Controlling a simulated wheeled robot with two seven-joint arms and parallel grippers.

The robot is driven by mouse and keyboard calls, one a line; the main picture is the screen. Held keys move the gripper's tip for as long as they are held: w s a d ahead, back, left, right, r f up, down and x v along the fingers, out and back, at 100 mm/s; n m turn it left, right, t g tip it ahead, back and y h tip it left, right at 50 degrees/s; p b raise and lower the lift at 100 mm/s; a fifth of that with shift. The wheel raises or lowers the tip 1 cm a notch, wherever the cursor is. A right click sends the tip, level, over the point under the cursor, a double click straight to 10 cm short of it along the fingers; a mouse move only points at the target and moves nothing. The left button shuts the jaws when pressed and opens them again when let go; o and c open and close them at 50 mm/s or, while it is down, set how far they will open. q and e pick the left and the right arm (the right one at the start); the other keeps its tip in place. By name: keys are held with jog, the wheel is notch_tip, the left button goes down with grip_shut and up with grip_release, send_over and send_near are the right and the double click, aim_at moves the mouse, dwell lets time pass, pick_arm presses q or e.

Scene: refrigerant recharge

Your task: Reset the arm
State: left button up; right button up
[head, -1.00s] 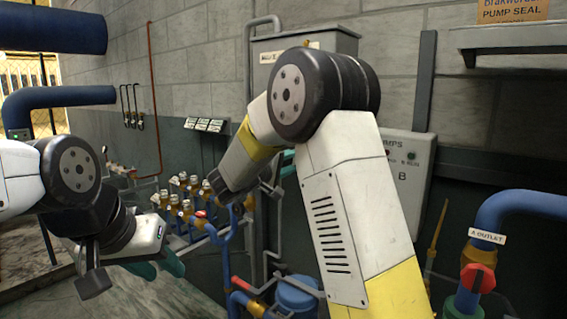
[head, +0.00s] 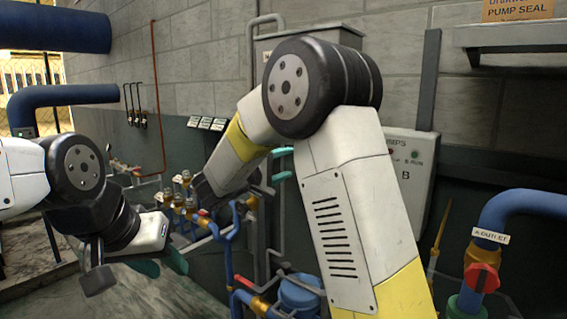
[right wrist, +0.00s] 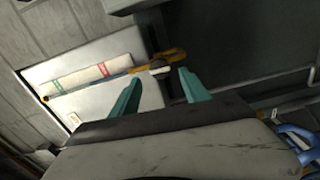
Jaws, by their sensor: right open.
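My right arm fills the middle of the head view. Its gripper (head: 281,164) shows only as teal finger parts behind the forearm, near the grey wall box. In the right wrist view both teal fingers of the right gripper (right wrist: 158,82) are spread apart with nothing held between them. Beyond them a thin orange bar (right wrist: 110,76) with a dark and white knob crosses a pale panel (right wrist: 92,82) with red and green labels. My left gripper (head: 162,265) hangs at the lower left, its teal fingers partly hidden by its own body.
Brass-topped valves (head: 183,200) on blue pipes stand between my arms. A blue outlet pipe with a red valve handle (head: 481,277) stands at the right. A pump panel (head: 411,170) is on the wall behind my right arm. A shelf (head: 510,38) juts out at the upper right.

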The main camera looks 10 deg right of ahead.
jog(key=shift+v, duration=1.05)
notch_tip(320, 180, up, 4)
jog(key=w+m+t+y, duration=0.1)
jog(key=w+t+y, duration=0.2)
jog(key=y, duration=0.4)
jog(key=s+a+r+m+g+y, duration=0.1)
jog(key=s+a+r+y, duration=0.1)
jog(key=s+y, duration=0.65)
jog(key=s+d+f+m+g, duration=0.2)
jog(key=s+f+g, duration=0.1)
jog(key=s, duration=0.5)
jog(key=s+d+f+m+g, duration=0.1)
jog(key=s+d+f+g, duration=0.1)
jog(key=s+f, duration=0.4)
jog(key=s+d+f+m+g, duration=0.2)
jog(key=s+d+f+g, duration=0.1)
jog(key=s, duration=0.8)
jog(key=shift+d+f+m+g, duration=0.3)
jog(key=shift+d+f, duration=0.05)
jog(key=shift+f, duration=0.55)
jog(key=shift+h, duration=0.25)
